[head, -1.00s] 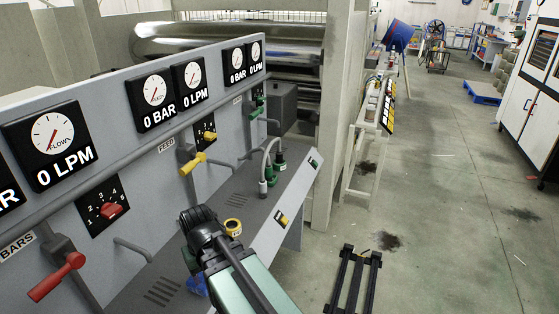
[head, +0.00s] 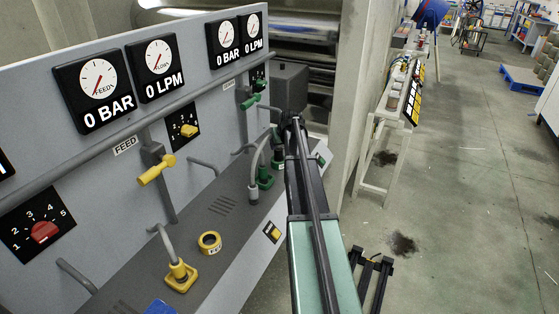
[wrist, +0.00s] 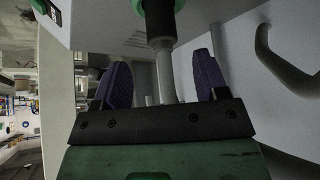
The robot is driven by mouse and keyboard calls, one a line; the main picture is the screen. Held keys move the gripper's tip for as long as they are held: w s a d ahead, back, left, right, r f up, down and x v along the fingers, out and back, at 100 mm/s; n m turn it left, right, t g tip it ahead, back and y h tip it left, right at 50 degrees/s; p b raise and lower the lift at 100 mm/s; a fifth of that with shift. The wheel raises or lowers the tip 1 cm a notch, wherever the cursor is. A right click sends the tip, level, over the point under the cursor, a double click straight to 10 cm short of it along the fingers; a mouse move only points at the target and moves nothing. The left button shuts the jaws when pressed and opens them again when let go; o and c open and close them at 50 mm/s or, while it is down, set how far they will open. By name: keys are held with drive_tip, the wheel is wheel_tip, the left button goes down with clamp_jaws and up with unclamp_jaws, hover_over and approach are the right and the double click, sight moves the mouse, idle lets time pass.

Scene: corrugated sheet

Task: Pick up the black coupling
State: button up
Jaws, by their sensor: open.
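The black coupling (wrist: 160,18) shows in the wrist view as a dark cylinder at the top, seated at a green fitting. A grey pipe runs from it down between my fingers. My gripper (wrist: 160,62) is open, with one purple-padded finger on each side of the pipe. The coupling lies just ahead of the fingertips, and no contact with it shows. In the head view a dark coupling (head: 277,152) stands above a green base beside my arm's end. My arm hides part of that area and the fingertips.
The grey panel (head: 98,187) with gauges and valves rises at left. A green socket (head: 265,179) and curved grey pipe stand close to the coupling.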

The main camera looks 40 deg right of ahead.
sight(279, 149)
drive_tip(key=b+x, duration=0.1)
drive_tip(key=x, duration=0.2)
drive_tip(key=shift+s, duration=0.15)
drive_tip(key=b+x, duration=0.4)
drive_tip(key=x, duration=0.1)
drive_tip(key=shift+w+a+f+b, duration=0.1)
drive_tip(key=shift+w+f+b, duration=0.1)
drive_tip(key=shift+b, duration=0.15)
drive_tip(key=shift+r, duration=0.25)
drive_tip(key=c, duration=1.1)
